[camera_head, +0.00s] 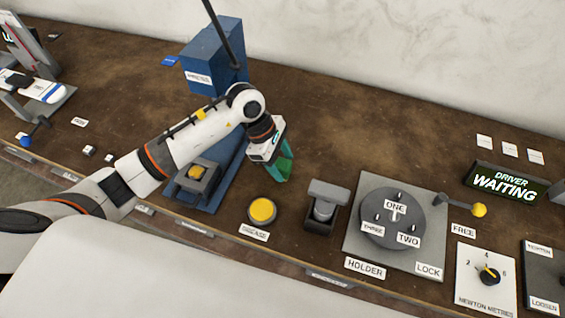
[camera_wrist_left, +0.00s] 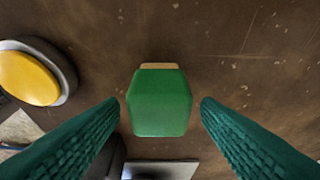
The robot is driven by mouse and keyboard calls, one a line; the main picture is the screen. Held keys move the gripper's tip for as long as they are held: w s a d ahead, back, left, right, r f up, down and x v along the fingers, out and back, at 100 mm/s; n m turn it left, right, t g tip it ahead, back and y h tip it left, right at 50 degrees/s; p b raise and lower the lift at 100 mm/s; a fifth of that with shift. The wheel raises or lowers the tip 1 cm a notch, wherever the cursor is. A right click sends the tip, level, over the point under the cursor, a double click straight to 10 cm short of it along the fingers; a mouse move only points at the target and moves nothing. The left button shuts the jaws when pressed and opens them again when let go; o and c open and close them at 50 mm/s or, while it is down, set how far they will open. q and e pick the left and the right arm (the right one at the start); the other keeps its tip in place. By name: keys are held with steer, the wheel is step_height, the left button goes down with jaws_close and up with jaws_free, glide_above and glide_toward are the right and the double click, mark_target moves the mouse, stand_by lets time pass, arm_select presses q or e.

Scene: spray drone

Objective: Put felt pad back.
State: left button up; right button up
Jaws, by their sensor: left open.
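A green block with a thin tan edge (camera_wrist_left: 160,105), which may be the felt pad, is centred in the left wrist view. It lies between and beyond the two teal ridged fingers of my left gripper (camera_head: 279,170), with a gap on each side. The gripper is open and touches nothing that I can see. In the head view it points down above the brown table, just behind the yellow button (camera_head: 262,210). The block is mostly hidden by the fingers there. No label in view names the pad. My right gripper is not in view.
A grey holder (camera_head: 323,205) stands right of the yellow button, beside a plate with a round dial (camera_head: 391,218). A blue stand (camera_head: 214,55) rises behind my left arm. The brown table behind the dial plate (camera_head: 365,125) is clear.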

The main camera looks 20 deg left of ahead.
arm_select(q)
steer(key=b+v, duration=0.2)
steer(key=v, duration=0.9)
steer(key=shift+s, duration=0.1)
